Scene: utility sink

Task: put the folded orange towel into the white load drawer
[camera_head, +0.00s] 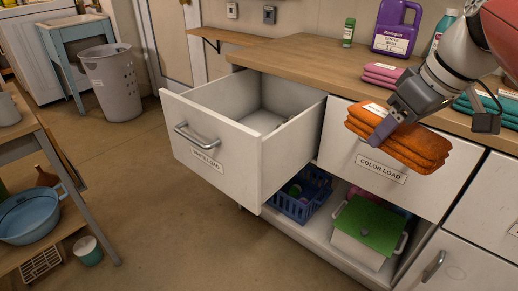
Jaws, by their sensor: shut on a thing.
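The folded orange towel (405,143) is held in the air in front of the counter, over the face of the closed color load drawer (347,172). My gripper (384,127) is shut on the towel at its left part. The white load drawer (215,143) is pulled open to the left of the towel, with its label and metal handle on the front. Its inside looks mostly empty, with a small greyish patch on its floor that I cannot make out. The towel is to the right of the open drawer, apart from it.
Folded pink towels (380,73), a purple detergent jug (395,27) and a small green bottle (348,32) stand on the wooden counter (300,55). Below are a blue basket (296,208) and a green-lidded box (368,228).

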